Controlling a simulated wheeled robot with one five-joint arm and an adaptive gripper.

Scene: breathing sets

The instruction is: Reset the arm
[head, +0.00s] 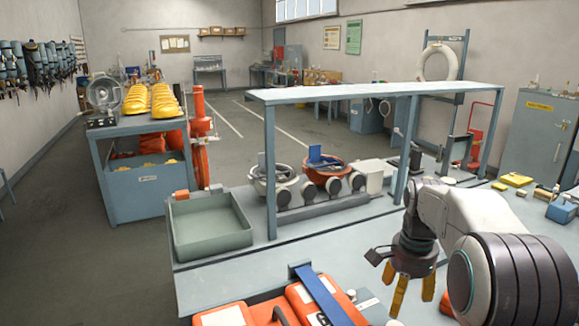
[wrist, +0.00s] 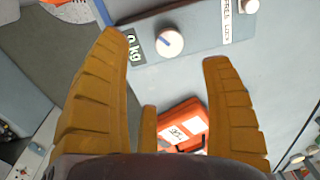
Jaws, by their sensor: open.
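My gripper (head: 408,285) hangs above the blue-grey bench at the lower right of the head view, with its yellow fingers pointing down. In the wrist view my gripper (wrist: 165,75) shows its ribbed yellow fingers spread wide apart, with nothing between them. Below and beyond the fingers lies an orange case (wrist: 182,125) with a white label. A grey panel with a round white knob (wrist: 169,42) and a "0 kg" marking shows past the fingertips, apart from them.
On the bench stand an empty green-grey tray (head: 210,225), a red bowl (head: 326,170) on a rack under a raised shelf (head: 375,92), and orange cases (head: 285,305) with a blue strap at the front. A cart (head: 140,185) with yellow items stands left. Open floor lies behind.

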